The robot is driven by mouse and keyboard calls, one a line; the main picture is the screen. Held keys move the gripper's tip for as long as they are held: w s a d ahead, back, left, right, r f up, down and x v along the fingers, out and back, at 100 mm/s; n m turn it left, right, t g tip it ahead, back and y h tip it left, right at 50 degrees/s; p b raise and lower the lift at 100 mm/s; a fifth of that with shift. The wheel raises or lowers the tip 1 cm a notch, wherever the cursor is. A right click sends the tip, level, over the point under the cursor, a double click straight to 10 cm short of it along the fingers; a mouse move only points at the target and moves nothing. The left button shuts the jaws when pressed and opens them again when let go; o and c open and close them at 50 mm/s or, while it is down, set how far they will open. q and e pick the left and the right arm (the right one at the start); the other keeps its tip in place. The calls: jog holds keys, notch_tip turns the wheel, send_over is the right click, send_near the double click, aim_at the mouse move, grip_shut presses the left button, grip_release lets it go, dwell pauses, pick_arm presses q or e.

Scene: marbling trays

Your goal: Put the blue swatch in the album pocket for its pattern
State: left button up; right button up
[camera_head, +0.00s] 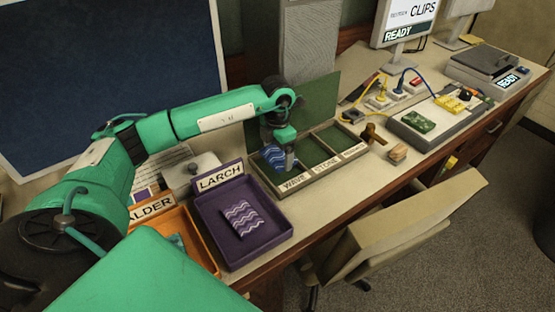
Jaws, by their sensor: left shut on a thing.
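A blue swatch (272,156) with lighter wavy lines is at the left, WAVE-labelled pocket of the album (292,185). My left gripper (290,163) is shut on the swatch, at its right edge. I cannot tell whether the swatch rests on the pocket floor or is held just above it. The album's middle pocket (311,151), labelled STONE, and its right pocket (334,138), whose label is too small to read, show bare green floors. My right gripper is not in view.
The purple LARCH tray (276,231) holds a purple swatch (240,219) with white waves. The orange ALDER tray (203,247) holds something teal, partly hidden by my arm. A wooden stand (373,134) is right of the album. A chair (410,220) stands before the desk.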

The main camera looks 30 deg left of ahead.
aim_at(278, 155)
pick_arm(q)
notch_tip(278, 155, down, 4)
jog(key=shift+f+p, duration=0.1)
jog(key=shift+p, duration=0.25)
jog(key=shift+f, duration=0.1)
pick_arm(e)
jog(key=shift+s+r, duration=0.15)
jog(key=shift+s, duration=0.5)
pick_arm(q)
jog(key=shift+f, duration=0.1)
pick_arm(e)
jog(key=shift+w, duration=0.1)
pick_arm(q)
jog(key=o, duration=0.7)
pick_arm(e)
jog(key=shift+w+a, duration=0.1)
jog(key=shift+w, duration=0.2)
